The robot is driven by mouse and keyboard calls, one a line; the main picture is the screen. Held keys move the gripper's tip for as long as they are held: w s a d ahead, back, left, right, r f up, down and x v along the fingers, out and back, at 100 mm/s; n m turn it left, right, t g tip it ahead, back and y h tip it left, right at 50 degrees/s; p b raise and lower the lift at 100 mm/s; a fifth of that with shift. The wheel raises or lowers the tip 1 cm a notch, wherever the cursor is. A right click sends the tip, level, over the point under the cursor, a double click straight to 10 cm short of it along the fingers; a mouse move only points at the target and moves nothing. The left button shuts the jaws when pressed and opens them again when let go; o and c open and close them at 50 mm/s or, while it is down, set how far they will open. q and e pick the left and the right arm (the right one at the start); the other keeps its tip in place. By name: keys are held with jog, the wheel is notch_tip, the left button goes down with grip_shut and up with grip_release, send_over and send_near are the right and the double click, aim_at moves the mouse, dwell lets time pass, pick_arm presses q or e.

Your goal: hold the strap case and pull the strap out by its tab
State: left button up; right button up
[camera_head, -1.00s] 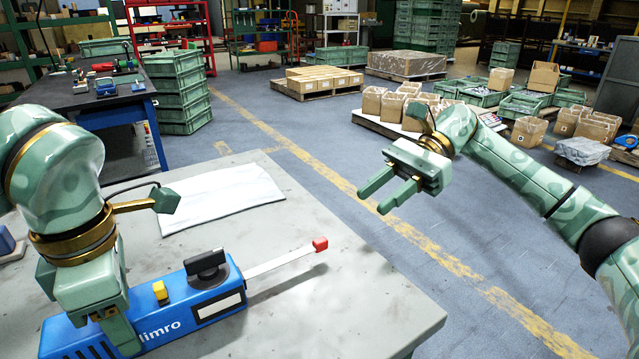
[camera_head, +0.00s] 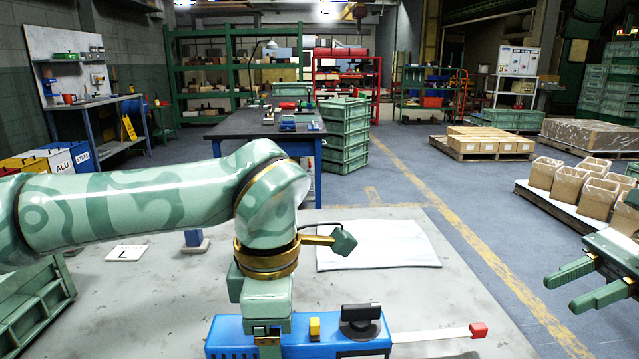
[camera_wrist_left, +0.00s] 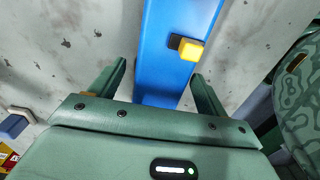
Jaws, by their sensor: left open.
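The blue strap case (camera_head: 222,337) lies at the bottom of the head view on the grey table, its lower part cut off by the frame. It has a yellow button (camera_head: 314,328) and a black knob (camera_head: 360,318). The pale strap (camera_head: 430,335) sticks out to the right and ends in a red tab (camera_head: 478,330). My left gripper (camera_head: 268,338) is over the case's left part. In the left wrist view its open fingers stand on either side of the blue case (camera_wrist_left: 163,55). My right gripper (camera_head: 561,295) is open and empty at the right edge, away from the tab.
A white sheet (camera_head: 385,250) lies on the grey table (camera_head: 460,285) behind the case. A card marked L (camera_head: 126,253) and a green crate (camera_head: 35,300) are at the left. The table is clear around the tab. Open floor (camera_head: 530,240) lies beyond the table's right edge.

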pick_arm(q)
notch_tip(320, 180, up, 12)
jog(key=shift+f, duration=0.25)
